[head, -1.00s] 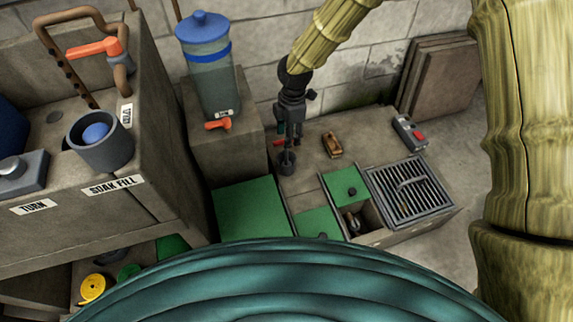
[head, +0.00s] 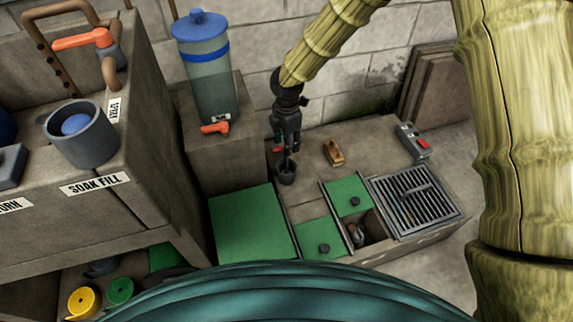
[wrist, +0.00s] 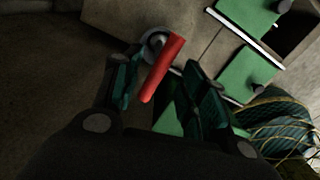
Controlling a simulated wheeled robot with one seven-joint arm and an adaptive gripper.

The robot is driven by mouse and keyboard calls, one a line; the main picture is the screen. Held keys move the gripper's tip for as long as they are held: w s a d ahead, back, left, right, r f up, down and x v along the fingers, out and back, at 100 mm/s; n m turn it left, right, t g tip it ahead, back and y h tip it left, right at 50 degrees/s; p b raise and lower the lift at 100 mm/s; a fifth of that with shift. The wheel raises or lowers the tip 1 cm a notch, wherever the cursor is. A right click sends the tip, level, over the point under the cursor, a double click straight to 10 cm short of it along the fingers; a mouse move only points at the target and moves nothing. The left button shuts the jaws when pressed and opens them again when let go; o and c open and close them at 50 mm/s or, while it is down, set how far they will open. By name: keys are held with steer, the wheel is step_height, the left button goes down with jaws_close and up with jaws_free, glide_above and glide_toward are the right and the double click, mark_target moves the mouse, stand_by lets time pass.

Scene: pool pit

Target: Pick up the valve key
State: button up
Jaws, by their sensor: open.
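The valve key, with a red bar handle (wrist: 163,68), shows in the wrist view between my gripper's two fingers. A grey round cup (wrist: 155,42) lies at the handle's far end in that view. In the head view the cup (head: 286,174) stands on the concrete ledge, and a bit of the red handle (head: 278,149) shows beside my gripper (head: 287,147). My gripper is open, pointing down over the cup, with its fingers on either side of the handle. I cannot tell whether they touch it. The key's lower part is hidden.
A wooden block-like object (head: 333,152) and a grey box with a red button (head: 412,140) sit on the ledge. Green lids (head: 347,197), an open compartment (head: 368,230) and a metal grate (head: 415,197) lie nearby. A water dispenser (head: 208,75) stands at left behind.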

steer(key=b, duration=0.2)
glide_above(286, 163)
steer(key=f, duration=0.4)
steer(key=shift+w+d+f, duration=0.1)
steer(key=shift+w+f, duration=0.25)
steer(key=shift+w, duration=0.05)
jaws_close()
